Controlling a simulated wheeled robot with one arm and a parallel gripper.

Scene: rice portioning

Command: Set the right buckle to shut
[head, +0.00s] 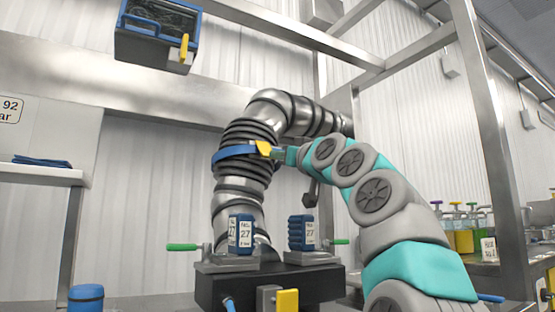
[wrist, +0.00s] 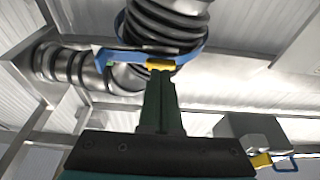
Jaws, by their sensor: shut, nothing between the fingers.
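A yellow buckle (head: 263,148) sits on the blue strap (head: 232,153) around the ribbed metal duct; it is the right one of two yellow buckles high in the head view. In the wrist view this buckle (wrist: 160,65) lies just beyond the fingertips, on the strap (wrist: 195,58). My gripper (head: 279,153) is shut and empty, its tips close against or touching the buckle; contact is unclear. The dark green fingers (wrist: 159,78) point straight at the buckle. Whether the buckle is fully closed cannot be told. The fingertips partly hide it.
A grey box (head: 150,45) with a blue rim and another yellow buckle (head: 184,47) hangs at upper left. Below the duct stands a black base (head: 260,285) with blue blocks and green handles. A metal post (head: 490,150) rises right of my arm. Open air lies left of the duct.

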